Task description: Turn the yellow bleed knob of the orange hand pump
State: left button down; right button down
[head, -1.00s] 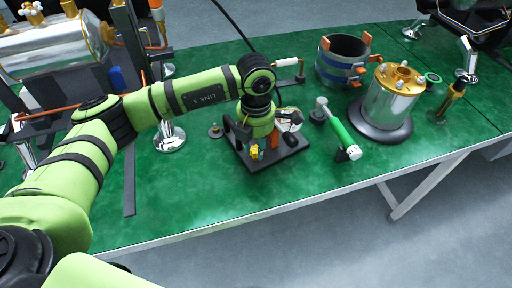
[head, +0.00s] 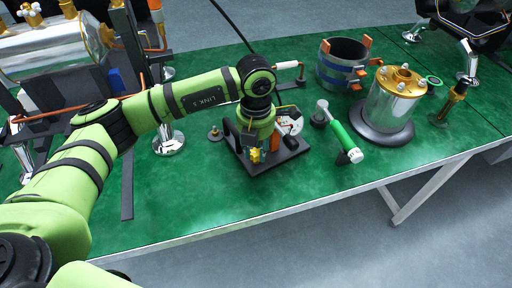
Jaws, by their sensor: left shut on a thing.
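The hand pump stands on a black base plate (head: 289,157) near the front of the green table, mostly hidden behind my wrist. Its round gauge (head: 291,119) shows to the right of my wrist. The yellow bleed knob (head: 255,156) shows low at the front of the pump, small and partly covered. My left gripper (head: 249,149) points down at the knob and is shut on it; the fingers are dark and hard to make out. My right gripper is not in view.
A green-and-white cylinder tool (head: 343,135) lies right of the pump. A silver canister with a gold top (head: 392,103) and a blue-banded ring (head: 342,66) stand farther right. A small knobbed part (head: 215,134) sits left. The front left tabletop is clear.

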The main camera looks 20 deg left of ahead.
aim_at(255, 152)
pick_arm(q)
jog(key=c, duration=0.9)
grip_release()
jog(key=shift+s+f, duration=0.1)
jog(key=shift+f, duration=0.05)
jog(key=shift+c, duration=0.2)
jog(key=shift+r, duration=0.4)
notch_tip(255, 152, up, 11)
jog(key=shift+r, duration=0.15)
jog(key=shift+r, duration=0.1)
